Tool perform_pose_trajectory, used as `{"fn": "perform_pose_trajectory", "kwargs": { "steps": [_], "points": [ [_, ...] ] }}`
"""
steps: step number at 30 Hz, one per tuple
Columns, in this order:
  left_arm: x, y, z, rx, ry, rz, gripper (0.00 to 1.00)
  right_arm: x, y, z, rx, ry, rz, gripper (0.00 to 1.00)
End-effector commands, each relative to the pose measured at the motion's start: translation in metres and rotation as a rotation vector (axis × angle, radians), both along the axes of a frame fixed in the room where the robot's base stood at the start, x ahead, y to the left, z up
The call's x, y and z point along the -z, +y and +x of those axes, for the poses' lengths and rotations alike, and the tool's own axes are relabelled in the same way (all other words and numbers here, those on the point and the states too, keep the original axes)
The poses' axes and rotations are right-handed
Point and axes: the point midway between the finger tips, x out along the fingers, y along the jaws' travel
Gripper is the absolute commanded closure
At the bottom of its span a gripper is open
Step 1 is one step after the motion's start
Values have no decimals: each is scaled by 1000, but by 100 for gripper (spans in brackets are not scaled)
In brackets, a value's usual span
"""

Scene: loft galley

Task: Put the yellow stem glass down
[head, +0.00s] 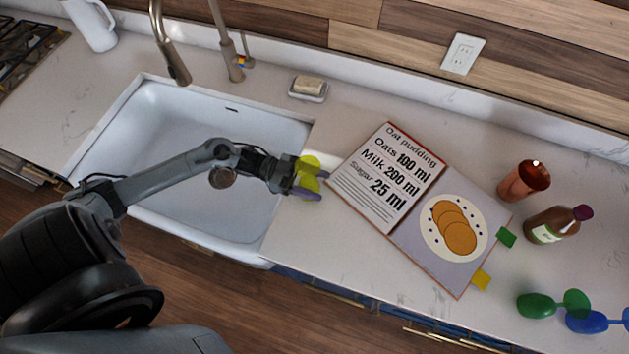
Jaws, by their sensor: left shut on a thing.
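The yellow stem glass (311,162) is at the tip of my left gripper (307,178), over the counter strip between the sink and the open cookbook. My left gripper is shut on it, and the fingers hide its middle. I cannot tell whether its base touches the counter. My right gripper is not in view.
The white sink (165,115) lies under my left arm. The open cookbook (388,176) is just right of the gripper. A soap dish (308,89), copper cup (524,181) and brown bottle (557,225) stand on the counter (290,232).

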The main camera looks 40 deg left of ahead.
Motion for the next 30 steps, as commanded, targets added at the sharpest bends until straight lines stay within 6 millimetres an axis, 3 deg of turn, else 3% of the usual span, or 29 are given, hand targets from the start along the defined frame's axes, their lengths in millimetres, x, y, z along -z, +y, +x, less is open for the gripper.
{"fn": "perform_pose_trajectory", "kwargs": {
  "steps": [4, 5, 9, 20, 30],
  "points": [
    [4, 0, 0, 0, 0, 0, 77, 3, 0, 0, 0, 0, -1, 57],
    [3, 0, 0, 0, 0, 0, 38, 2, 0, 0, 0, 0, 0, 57],
    [3, 0, 0, 0, 1, 0, 17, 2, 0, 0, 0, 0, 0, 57],
    [-1, 0, 0, 0, 0, 0, 17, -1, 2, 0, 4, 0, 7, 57],
    [2, 42, -21, 0, 5, 3, 17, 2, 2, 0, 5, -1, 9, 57]
  ]
}}
